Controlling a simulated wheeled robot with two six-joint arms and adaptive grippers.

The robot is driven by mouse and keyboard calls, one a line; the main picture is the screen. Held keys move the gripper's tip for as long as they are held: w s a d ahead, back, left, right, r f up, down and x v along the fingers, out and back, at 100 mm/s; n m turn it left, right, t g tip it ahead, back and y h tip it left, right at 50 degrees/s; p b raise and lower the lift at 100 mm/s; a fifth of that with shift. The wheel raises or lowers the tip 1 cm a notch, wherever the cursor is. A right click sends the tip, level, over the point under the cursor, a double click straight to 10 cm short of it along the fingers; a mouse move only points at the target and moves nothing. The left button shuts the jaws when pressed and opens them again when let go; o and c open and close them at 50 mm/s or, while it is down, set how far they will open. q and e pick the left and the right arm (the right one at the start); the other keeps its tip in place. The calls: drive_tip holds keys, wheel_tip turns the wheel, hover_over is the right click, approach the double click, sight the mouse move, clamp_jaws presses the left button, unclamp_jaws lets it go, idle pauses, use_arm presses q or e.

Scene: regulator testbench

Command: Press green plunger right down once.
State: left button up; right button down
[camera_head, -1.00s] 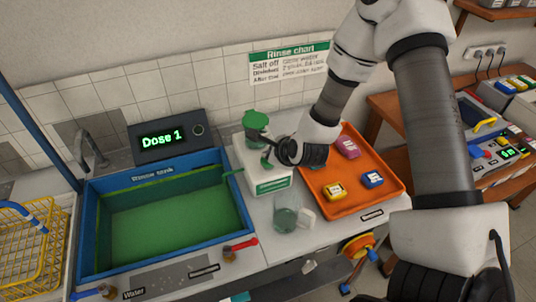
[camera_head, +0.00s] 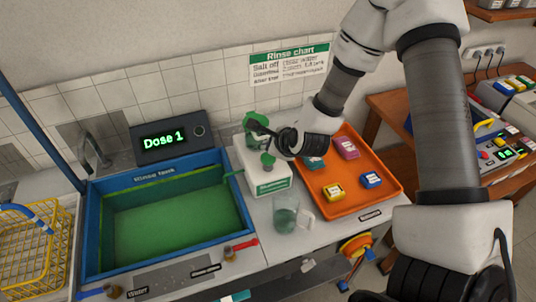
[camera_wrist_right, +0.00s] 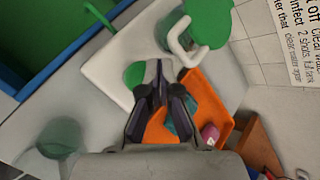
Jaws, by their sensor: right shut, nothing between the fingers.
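A white dispenser box (camera_head: 270,187) with a green label stands between the rinse tank and the orange tray. A small round green knob (camera_head: 268,159), apparently the plunger, is on its top and also shows as a green disc in the right wrist view (camera_wrist_right: 133,75). A larger green top (camera_head: 256,121) stands behind it, beside a white handle in the wrist view (camera_wrist_right: 182,45). My right gripper (camera_head: 266,137) is shut and empty, above and behind the small knob, apparently apart from it. It also shows in the wrist view (camera_wrist_right: 160,78). My left gripper is not in view.
The blue-rimmed rinse tank (camera_head: 240,212) holds green liquid at the left. A display (camera_head: 163,140) reads "Dose 1". A glass mug (camera_head: 287,217) stands in front of the dispenser. The orange tray (camera_head: 346,208) with several coloured blocks is at the right.

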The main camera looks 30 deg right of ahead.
sight(269, 158)
wheel_tip(269, 158, up, 4)
drive_tip(key=shift+r+p, duration=0.15)
drive_tip(key=shift+p, duration=1.05)
